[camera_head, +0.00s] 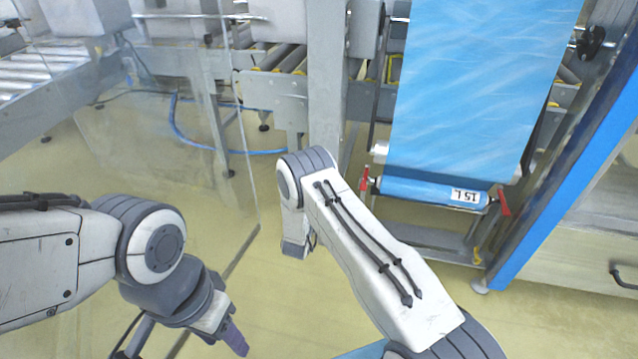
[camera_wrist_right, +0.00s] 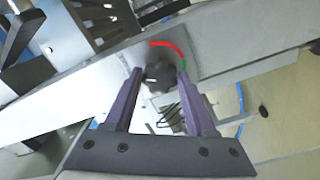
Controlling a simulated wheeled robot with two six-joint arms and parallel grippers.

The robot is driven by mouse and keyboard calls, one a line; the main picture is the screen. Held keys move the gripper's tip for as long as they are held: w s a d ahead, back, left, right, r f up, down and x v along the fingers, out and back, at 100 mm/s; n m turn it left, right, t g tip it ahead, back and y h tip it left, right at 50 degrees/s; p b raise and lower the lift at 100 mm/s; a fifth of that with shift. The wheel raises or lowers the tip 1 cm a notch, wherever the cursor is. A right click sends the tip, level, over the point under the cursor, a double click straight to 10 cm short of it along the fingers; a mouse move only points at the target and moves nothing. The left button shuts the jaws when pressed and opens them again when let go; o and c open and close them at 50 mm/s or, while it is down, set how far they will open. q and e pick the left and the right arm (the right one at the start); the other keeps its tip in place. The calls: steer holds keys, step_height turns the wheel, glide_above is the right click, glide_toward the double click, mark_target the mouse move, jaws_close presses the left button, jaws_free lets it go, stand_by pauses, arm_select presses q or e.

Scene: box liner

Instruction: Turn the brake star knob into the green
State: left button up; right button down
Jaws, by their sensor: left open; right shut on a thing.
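The brake star knob (camera_wrist_right: 158,77) is black with a pale pointer mark and sits on a grey metal rail in the right wrist view. A curved scale beside it has a long red arc (camera_wrist_right: 169,47) and a short green part (camera_wrist_right: 183,66). The pale mark on the knob faces away from the green. My right gripper (camera_wrist_right: 160,72) has its two purple fingers on either side of the knob, shut on it. In the head view the right fingers are hidden behind my arm. My left gripper (camera_head: 236,342) hangs open and empty at the lower left, far from the rail.
A blue post (camera_head: 570,165) stands at right. A clear panel (camera_head: 160,150) stands at left. The beige floor between is open.

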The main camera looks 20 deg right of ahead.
steer(key=n+p, duration=0.1)
steer(key=n, duration=0.4)
steer(key=shift+a+p, duration=0.1)
steer(key=shift+p, duration=0.2)
steer(key=shift+n, duration=0.3)
steer(key=shift+c, duration=1.1)
jaws_free()
steer(key=p+v, duration=0.3)
steer(key=v, duration=0.7)
steer(key=shift+s+a+p, duration=0.2)
steer(key=shift+s+p, duration=0.05)
steer(key=shift+p, duration=0.1)
